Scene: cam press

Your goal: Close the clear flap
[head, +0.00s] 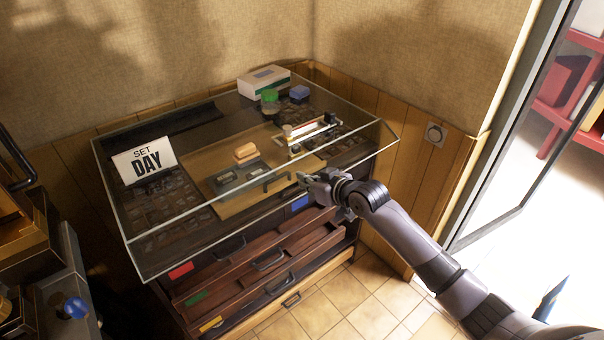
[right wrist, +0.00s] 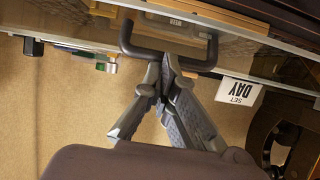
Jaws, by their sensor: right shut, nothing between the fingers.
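The clear flap (head: 138,262) is a transparent sheet with pale edges over the top of the dark wooden cabinet. The things on the cabinet top show through it. I cannot tell whether it rests fully down. A dark bar handle (head: 277,183) is near the middle of its front edge; it also shows in the right wrist view (right wrist: 209,52). My right gripper (head: 303,178) is shut and empty, just right of the handle in the head view. In the right wrist view its fingertips (right wrist: 166,62) meet close by the handle bar; contact is unclear. My left gripper is out of view.
A white SET DAY sign (head: 146,162) is at the cabinet's left. A wooden board (head: 225,208) and a white box (head: 264,82) are at the top. Drawers (head: 262,270) with coloured labels are below. Tiled floor (head: 345,310) is open in front; a doorway is right.

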